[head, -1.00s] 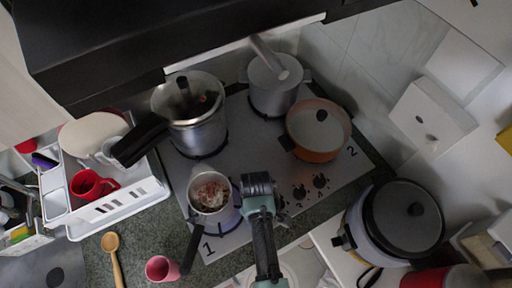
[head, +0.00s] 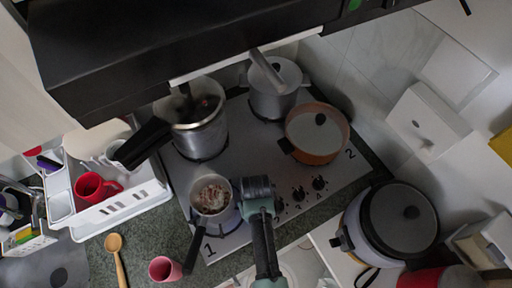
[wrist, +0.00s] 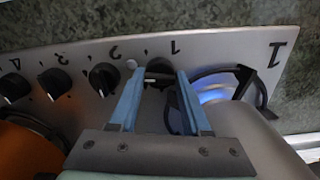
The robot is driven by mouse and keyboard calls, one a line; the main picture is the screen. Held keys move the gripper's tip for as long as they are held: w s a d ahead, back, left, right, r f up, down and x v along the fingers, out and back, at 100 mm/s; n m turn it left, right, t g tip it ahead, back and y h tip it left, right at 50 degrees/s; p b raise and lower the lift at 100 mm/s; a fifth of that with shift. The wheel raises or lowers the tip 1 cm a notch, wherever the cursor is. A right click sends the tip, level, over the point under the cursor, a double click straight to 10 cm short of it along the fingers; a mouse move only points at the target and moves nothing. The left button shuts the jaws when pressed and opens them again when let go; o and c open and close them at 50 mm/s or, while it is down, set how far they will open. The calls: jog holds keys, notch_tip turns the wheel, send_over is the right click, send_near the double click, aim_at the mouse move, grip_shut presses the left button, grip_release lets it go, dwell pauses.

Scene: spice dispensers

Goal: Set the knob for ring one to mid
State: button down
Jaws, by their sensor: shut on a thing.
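The black knob for ring one (wrist: 159,67) sits on the metal stove panel beside a printed 1 in the wrist view. My gripper (wrist: 157,80) has its two blue fingers on either side of this knob and is shut on it. The fingers partly cover the knob, so its setting is hard to read. Ring one (wrist: 215,93) glows blue beside it, next to a large printed 1. In the head view my gripper (head: 262,193) is at the stove's front edge, and hides this knob.
Other knobs, such as knob two (wrist: 104,77), stand in a row beside it. A small pot with food (head: 211,194) sits on ring one, close beside my gripper. An orange pan (head: 317,135) and a pressure cooker (head: 200,130) stand farther back. A rice cooker (head: 395,225) is at right.

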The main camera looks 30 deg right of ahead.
jog(key=shift+w, duration=0.1)
jog(key=shift+c, duration=1.8)
grip_release()
notch_tip(320, 180, up, 13)
jog(key=b, duration=0.1)
jog(key=shift+b, duration=0.35)
